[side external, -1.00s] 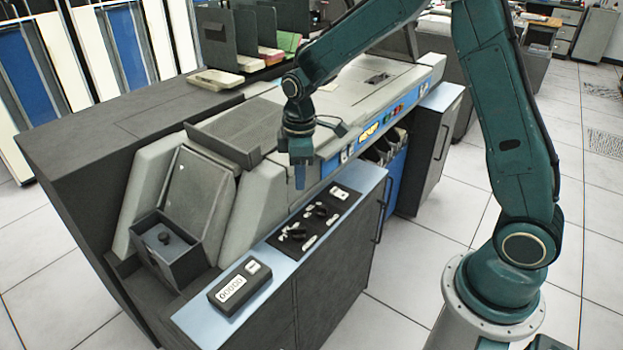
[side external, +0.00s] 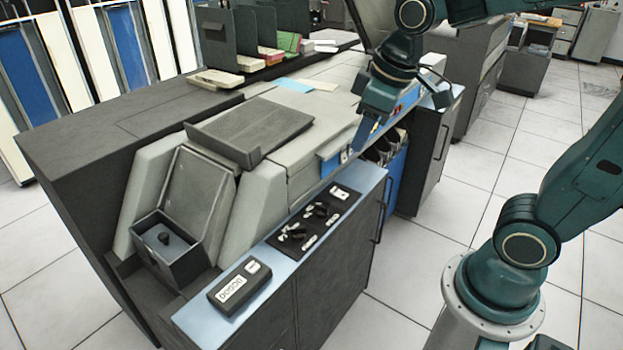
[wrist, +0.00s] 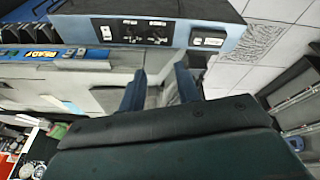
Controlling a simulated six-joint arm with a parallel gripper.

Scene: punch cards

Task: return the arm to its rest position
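My gripper (side external: 364,130) hangs at the end of my teal arm in the side view, above the blue front edge of the card machine (side external: 325,117). In the wrist view its two blue fingers stand apart, and the gap between them (wrist: 160,76) looks empty. The gripper appears clear of the machine, though the exact height is hard to tell. My upper arm leans to the right and partly leaves the picture.
A ledge with black switches (side external: 315,218) and a counter box (side external: 239,286) runs along the machine's front. An open hopper (side external: 168,250) is at its left end. Card trays (side external: 215,78) stand behind. The floor (side external: 420,265) between machine and arm base is clear.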

